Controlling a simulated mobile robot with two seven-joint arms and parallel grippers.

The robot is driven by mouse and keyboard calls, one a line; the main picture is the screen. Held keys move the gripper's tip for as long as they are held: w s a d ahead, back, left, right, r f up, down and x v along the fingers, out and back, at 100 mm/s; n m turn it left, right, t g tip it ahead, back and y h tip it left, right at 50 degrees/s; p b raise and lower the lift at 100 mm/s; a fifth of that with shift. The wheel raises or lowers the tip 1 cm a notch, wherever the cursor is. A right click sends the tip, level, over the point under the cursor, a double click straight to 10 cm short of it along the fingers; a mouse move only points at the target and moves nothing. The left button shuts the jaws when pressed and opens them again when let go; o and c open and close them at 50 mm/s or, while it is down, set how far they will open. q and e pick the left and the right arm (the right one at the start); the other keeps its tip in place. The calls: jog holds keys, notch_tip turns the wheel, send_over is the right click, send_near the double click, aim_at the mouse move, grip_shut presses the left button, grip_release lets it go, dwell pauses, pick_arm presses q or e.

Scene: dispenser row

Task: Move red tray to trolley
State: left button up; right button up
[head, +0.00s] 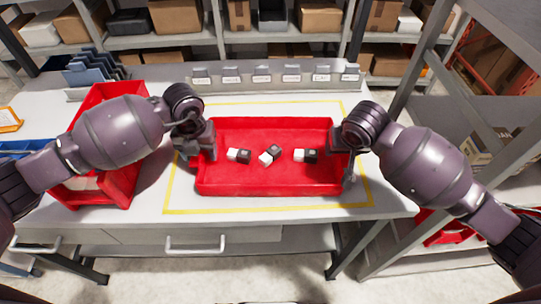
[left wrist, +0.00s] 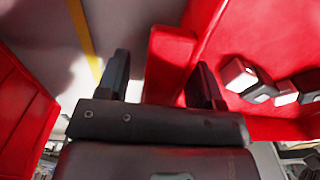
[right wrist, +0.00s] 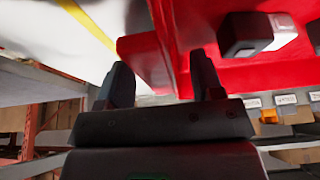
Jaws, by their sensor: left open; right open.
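The red tray (head: 270,180) lies on the white table inside a yellow outline, with several black-and-white blocks (head: 268,157) in it. My left gripper (head: 203,146) is at the tray's left end. In the left wrist view its open fingers (left wrist: 162,85) stand on either side of the tray's red end wall (left wrist: 170,60). My right gripper (head: 344,146) is at the tray's right end. In the right wrist view its open fingers (right wrist: 160,82) stand around the tray's end wall (right wrist: 165,50). I cannot tell whether any finger touches it. No trolley can be made out for certain.
A second red container (head: 120,185) stands left of the tray, partly behind my left arm. A row of labelled dispensers (head: 270,76) lines the table's back. Metal shelving with boxes (head: 180,15) stands behind, and a grey rack (head: 450,120) stands at the right.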

pick_arm(q)
grip_shut()
pick_arm(e)
grip_shut()
pick_arm(q)
jog(key=shift+r, duration=0.2)
pick_arm(e)
jog(key=shift+r, duration=0.2)
